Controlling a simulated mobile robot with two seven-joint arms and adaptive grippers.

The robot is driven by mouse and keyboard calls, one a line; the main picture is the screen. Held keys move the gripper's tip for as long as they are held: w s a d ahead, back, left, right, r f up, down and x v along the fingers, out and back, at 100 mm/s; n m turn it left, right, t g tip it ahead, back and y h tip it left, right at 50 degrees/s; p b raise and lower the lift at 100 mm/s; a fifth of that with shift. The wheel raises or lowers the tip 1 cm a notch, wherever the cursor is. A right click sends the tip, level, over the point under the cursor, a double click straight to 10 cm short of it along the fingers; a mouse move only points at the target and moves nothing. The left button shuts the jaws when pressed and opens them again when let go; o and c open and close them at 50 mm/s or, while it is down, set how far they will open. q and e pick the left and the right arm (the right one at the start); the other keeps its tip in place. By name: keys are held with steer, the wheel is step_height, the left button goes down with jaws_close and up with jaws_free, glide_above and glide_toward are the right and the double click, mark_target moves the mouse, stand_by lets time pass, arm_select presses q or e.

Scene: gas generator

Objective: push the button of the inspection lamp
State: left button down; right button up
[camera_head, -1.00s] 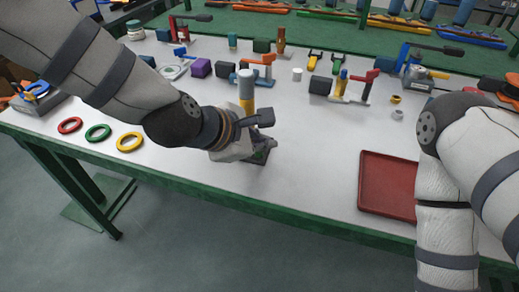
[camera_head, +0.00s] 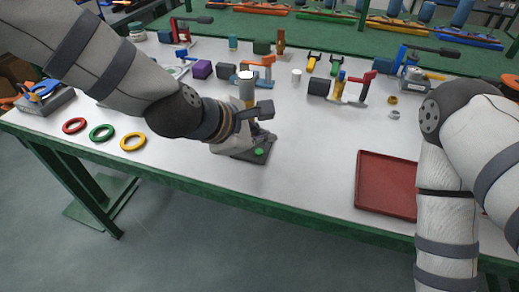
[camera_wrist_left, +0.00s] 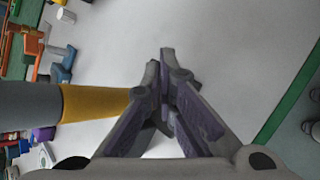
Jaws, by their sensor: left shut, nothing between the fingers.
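The inspection lamp has a grey base (camera_head: 240,155) with a green button (camera_head: 259,152) near the table's front edge. Its upright cylinder (camera_head: 247,90) has a pale white top in the head view. In the left wrist view the grey and yellow cylinder (camera_wrist_left: 60,103) comes in from the left. My left gripper (camera_head: 266,137) is beside the cylinder, just above the base. Its fingers (camera_wrist_left: 161,62) are shut and empty. The button shows clear of the fingers in the head view; the wrist view does not show it. My right gripper is out of view.
A red tray (camera_head: 384,184) lies to the right. Red, green and yellow rings (camera_head: 101,133) lie at the left. Several coloured tools and blocks, such as a purple block (camera_head: 202,69), stand farther back. The table between the lamp and the tray is clear.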

mark_target(261, 154)
arm_select(q)
steer(key=shift+f, duration=0.15)
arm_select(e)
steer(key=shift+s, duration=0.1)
arm_select(q)
step_height(261, 154, up, 4)
steer(key=shift+f+p, duration=0.15)
steer(key=shift+p, duration=0.45)
steer(key=shift+r, duration=1.1)
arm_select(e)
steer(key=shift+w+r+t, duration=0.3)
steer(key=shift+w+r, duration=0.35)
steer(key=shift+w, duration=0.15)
